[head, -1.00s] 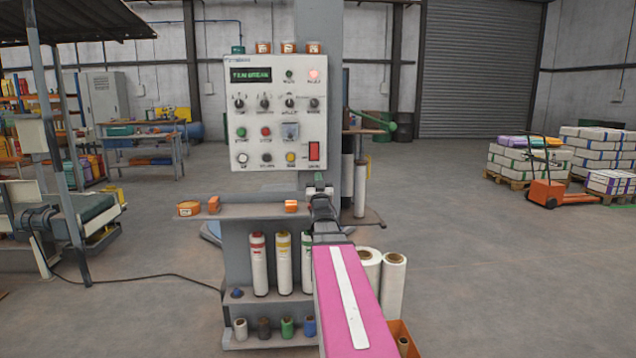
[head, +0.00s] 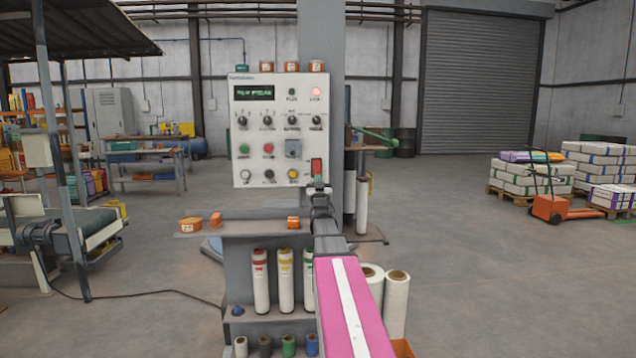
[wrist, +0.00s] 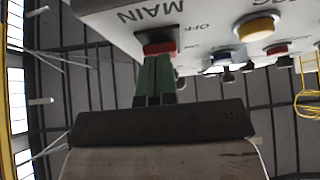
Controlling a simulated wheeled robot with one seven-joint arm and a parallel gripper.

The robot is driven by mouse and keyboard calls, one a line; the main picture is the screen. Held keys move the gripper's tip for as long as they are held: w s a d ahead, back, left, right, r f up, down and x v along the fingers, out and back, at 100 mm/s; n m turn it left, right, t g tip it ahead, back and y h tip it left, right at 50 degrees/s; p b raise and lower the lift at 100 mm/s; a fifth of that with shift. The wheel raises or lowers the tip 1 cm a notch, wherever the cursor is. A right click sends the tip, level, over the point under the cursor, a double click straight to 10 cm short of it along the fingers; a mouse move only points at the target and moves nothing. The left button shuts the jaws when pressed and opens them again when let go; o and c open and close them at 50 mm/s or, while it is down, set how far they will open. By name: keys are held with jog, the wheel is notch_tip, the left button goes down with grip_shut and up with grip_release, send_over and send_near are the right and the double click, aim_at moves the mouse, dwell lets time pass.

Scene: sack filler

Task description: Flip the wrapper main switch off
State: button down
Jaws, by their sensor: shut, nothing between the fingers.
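The main switch is a red rocker (head: 316,166) at the lower right of the white control panel (head: 240,130). In the wrist view the panel appears upside down, with the red switch (wrist: 160,46) beside the words MAIN and OFF. My gripper (head: 318,184) is shut and empty, just below the switch, and covers its lower edge in the head view. In the wrist view my green fingertips (wrist: 154,68) are right at the switch's red face; I cannot tell whether they touch it. The switch's tilt is not clear.
A lit red lamp (head: 316,92), a green display (head: 254,92), several knobs and coloured buttons share the panel. The yellow button (wrist: 258,28) is nearby. A shelf (head: 250,228) with small orange boxes lies below, with white rolls underneath.

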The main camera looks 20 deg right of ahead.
jog(key=s+a+f, duration=0.2)
jog(key=s+f, duration=0.5)
jog(key=f, duration=0.2)
jog(key=shift+s+a+f, duration=0.25)
jog(key=shift+s+f, duration=0.05)
jog(key=shift+f, duration=0.05)
dwell(0.4)
dwell(0.4)
jog(key=s+a+f+n+g+y, duration=0.1)
jog(key=a+f+g+y, duration=0.1)
jog(key=a+f+g, duration=0.45)
jog(key=s+a+f+g+y, duration=0.2)
jog(key=a+f, duration=0.1)
jog(key=f, duration=0.7)
jog(key=s+a+f+n+g+y, duration=0.1)
jog(key=a+f+g+y, duration=0.1)
jog(key=a+f+g, duration=0.45)
jog(key=s+a+f+g+y, duration=0.1)
jog(key=s+a+f+g, duration=0.3)
jog(key=s+f, duration=0.3)
jog(key=s+a+f+n+g, duration=0.1)
jog(key=s+a+f+g, duration=0.3)
jog(key=s, duration=0.9)
notch_tip(320, 180, down, 3)
jog(key=shift+s+a+f+n+g+y, duration=0.1)
jog(key=shift+s+a+n+g+y, duration=0.25)
jog(key=shift+a, duration=0.65)
